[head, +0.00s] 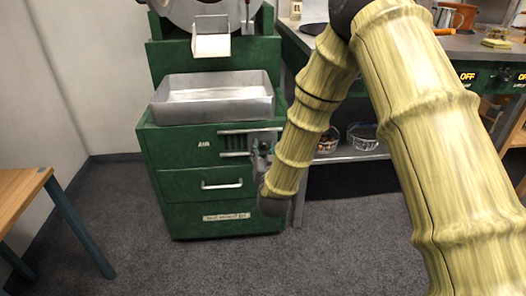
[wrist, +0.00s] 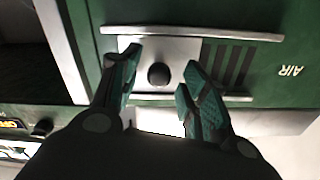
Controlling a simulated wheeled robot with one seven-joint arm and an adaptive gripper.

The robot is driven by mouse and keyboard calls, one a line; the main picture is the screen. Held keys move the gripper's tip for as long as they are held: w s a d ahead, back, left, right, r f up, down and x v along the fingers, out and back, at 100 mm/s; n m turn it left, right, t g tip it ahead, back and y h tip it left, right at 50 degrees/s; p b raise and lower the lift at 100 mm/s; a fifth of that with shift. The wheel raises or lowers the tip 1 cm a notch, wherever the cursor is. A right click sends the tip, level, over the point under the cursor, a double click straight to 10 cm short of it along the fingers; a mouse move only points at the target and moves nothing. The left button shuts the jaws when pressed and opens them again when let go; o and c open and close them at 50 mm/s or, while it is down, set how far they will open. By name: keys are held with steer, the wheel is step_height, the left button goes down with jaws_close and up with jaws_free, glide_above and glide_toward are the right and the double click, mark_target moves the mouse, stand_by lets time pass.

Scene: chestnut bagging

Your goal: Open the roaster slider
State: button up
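The green roaster cabinet (head: 160,185) stands ahead of me, with a slatted vent (head: 236,142) beside the label "AIR" on its front. In the wrist view, the metal slider plate (wrist: 180,49) sits between two rails and covers part of the dark slots (wrist: 232,68). A dark round knob (wrist: 158,74) sticks out of the plate. My gripper (wrist: 161,60) is open, with one teal-padded finger on each side of the knob and visible gaps to it. In the head view, my gripper (head: 262,152) is at the vent's right end; the slider itself is mostly hidden there.
A metal tray (head: 212,112) sits on the cabinet top below a chute (head: 211,45). A drawer with a handle (head: 222,184) is below the vent. A grey counter (head: 455,45) with a lower shelf holding baskets (head: 363,136) stands right. A wooden table (head: 20,192) is at left; the floor between is clear.

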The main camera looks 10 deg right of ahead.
steer(key=s, duration=1.2)
stand_by(0.5)
steer(key=s+d+f+n+g, duration=0.1)
steer(key=s+d+f+g, duration=0.15)
steer(key=s+f, duration=0.45)
steer(key=s+d+f+g, duration=0.2)
steer(key=f+g, duration=0.2)
steer(key=f, duration=0.6)
steer(key=s+d+f+n+g, duration=0.1)
steer(key=s+d+f+g, duration=0.15)
steer(key=s+f, duration=0.45)
steer(key=s+d+f+g, duration=0.45)
steer(key=s+f, duration=0.25)
steer(key=s, duration=0.5)
steer(key=s+d+f+g, duration=0.3)
steer(key=s+f+g, duration=0.3)
steer(key=s, duration=0.6)
step_height(320, 180, up, 37)
steer(key=w+t+p, duration=0.1)
steer(key=p, duration=3.7)
steer(key=shift+a+r+n+p, duration=0.2)
steer(key=shift+a+n+p, duration=0.1)
steer(key=shift+p, duration=0.05)
steer(key=shift+t, duration=0.25)
